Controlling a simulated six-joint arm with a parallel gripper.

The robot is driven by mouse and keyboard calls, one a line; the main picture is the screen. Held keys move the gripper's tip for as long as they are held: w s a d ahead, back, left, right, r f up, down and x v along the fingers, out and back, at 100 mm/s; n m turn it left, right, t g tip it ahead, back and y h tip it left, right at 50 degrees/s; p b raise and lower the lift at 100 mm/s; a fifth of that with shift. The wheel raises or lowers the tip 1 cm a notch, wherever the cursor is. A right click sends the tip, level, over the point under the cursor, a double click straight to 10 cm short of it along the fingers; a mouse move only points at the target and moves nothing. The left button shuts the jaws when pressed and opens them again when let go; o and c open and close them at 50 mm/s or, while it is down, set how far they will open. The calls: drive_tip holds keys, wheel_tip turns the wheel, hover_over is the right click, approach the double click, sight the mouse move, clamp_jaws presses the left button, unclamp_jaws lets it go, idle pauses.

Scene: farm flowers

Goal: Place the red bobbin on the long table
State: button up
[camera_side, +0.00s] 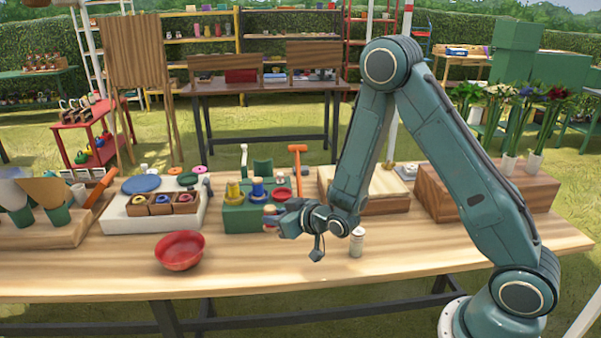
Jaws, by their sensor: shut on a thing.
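My gripper (273,219) is shut low over the front part of the long table (90,277), just in front of the green box (238,217). A yellow spool (233,192), a blue spool (257,188) and a small red round piece (282,192) stand on the green box.
A red bowl (180,250) stands to the left and a small pale can (356,242) to the right of my gripper. A white box (125,221) with small trays and wooden boxes (372,205) line the back. The front left of the tabletop is clear.

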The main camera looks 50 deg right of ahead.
drive_tip(key=shift+v, duration=2.45)
drive_tip(key=w+d+r, duration=0.6)
drive_tip(key=w+r, duration=0.1)
drive_tip(key=w, duration=0.2)
drive_tip(key=shift+d+m+h, duration=0.3)
drive_tip(key=shift+d+h, duration=0.1)
drive_tip(key=shift+y, duration=0.4)
drive_tip(key=w+d+r, duration=0.1)
drive_tip(key=d+r, duration=0.1)
drive_tip(key=r, duration=0.1)
drive_tip(key=w+d+r, duration=0.1)
drive_tip(key=d+r, duration=0.1)
drive_tip(key=r, duration=0.1)
drive_tip(key=w+d+r, duration=0.1)
drive_tip(key=d+r, duration=0.1)
drive_tip(key=r, duration=0.1)
drive_tip(key=shift+w+r, duration=0.2)
drive_tip(key=shift+r, duration=0.2)
clamp_jaws()
drive_tip(key=shift+d+r+n, duration=0.3)
drive_tip(key=shift+r+n, duration=0.1)
drive_tip(key=shift+r, duration=0.15)
drive_tip(key=shift+f, duration=0.1)
wheel_tip(320, 180, down, 15)
drive_tip(key=shift+f, duration=0.1)
